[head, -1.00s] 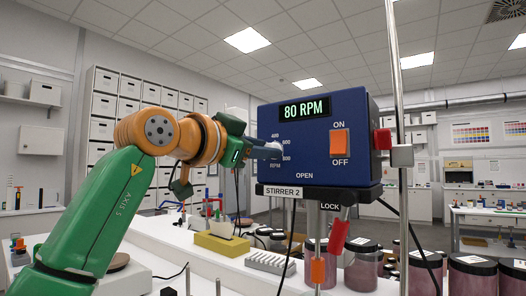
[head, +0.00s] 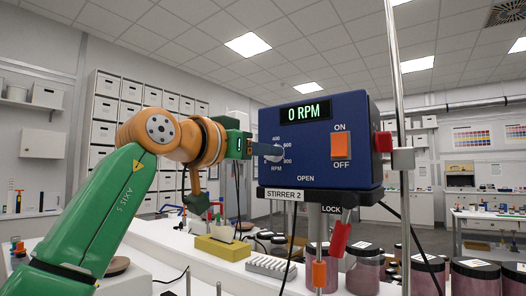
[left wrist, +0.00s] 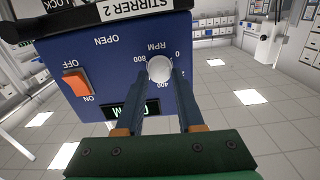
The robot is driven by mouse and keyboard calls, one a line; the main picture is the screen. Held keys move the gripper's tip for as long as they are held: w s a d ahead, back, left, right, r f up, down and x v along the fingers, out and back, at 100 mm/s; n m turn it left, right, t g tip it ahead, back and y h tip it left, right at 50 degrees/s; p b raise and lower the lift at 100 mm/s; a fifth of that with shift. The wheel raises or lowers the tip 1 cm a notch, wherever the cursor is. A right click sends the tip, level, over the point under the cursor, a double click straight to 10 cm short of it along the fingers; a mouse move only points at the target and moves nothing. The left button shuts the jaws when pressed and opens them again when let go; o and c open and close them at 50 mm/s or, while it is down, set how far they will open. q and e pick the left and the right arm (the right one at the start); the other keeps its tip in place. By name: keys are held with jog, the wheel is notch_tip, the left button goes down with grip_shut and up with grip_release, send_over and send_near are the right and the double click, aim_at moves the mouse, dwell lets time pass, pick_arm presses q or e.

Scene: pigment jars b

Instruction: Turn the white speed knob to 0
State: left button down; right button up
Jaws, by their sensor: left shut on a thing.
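The blue stirrer box (head: 315,165), labelled STIRRER 2, has a display (head: 305,112) that reads 0 RPM. The white speed knob (head: 274,153) is on the left of its front face, mostly hidden by my left gripper in the head view. My left gripper (head: 268,150) comes in from the left with its fingers at the knob. In the left wrist view, the knob (left wrist: 159,68) sits between the fingertips, which are shut on it. The knob's pointer cannot be made out. My right gripper is not in view.
An orange ON/OFF switch (head: 341,146) is to the right of the knob. A metal rod (head: 398,120) with a red clamp knob (head: 384,143) stands at the box's right. A red lock lever (head: 340,238) and lidded jars (head: 364,268) are below.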

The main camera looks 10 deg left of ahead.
pick_arm(q)
jog(key=shift+f, duration=0.25)
jog(key=c, duration=0.5)
grip_release()
jog(key=shift+r, duration=0.15)
jog(key=b+v, duration=0.4)
jog(key=v, duration=0.3)
